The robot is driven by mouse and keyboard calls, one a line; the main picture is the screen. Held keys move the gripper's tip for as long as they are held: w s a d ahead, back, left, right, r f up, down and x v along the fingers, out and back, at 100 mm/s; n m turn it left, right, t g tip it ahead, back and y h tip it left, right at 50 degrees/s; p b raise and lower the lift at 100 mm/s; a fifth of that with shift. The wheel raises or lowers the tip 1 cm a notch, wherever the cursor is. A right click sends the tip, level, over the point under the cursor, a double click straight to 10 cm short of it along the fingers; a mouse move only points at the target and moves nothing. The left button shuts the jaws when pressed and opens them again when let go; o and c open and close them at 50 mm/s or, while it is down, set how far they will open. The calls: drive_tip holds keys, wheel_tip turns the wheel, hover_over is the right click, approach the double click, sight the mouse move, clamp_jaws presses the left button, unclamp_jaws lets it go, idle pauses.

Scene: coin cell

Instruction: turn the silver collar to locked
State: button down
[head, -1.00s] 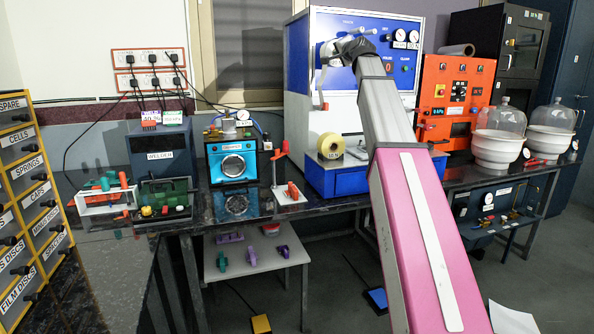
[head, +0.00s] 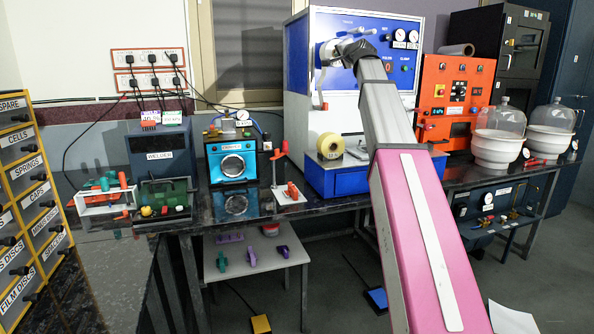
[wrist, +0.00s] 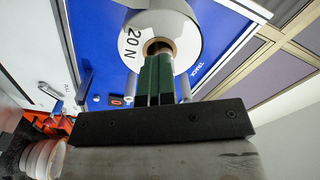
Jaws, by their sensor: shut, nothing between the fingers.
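A white roll marked 20 N (wrist: 168,28), with a brown core, is mounted on the machine's blue panel. My gripper (wrist: 154,62) is shut and empty, its dark green fingers together. The fingertips overlap the core's opening in the wrist view; I cannot tell whether they touch it. A small silver part (wrist: 186,88) shows beside the fingers, but I cannot tell whether it is the silver collar. The collar's lock marking is not readable. In the head view my gripper (head: 343,51) is against the upper blue panel (head: 400,28), beside the pale roll (head: 327,51).
A silver lever (head: 358,35) stands just above my gripper. A yellow roll (head: 330,146) sits on the machine's lower ledge. An orange unit (head: 455,100) stands close right of my arm.

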drive_tip(key=s, duration=0.1)
drive_tip(key=s+d+f, duration=0.1)
drive_tip(key=s, duration=0.2)
drive_tip(key=shift+s+d+f, duration=0.15)
drive_tip(key=shift+s+f, duration=0.1)
drive_tip(key=shift+s, duration=0.15)
idle(0.4)
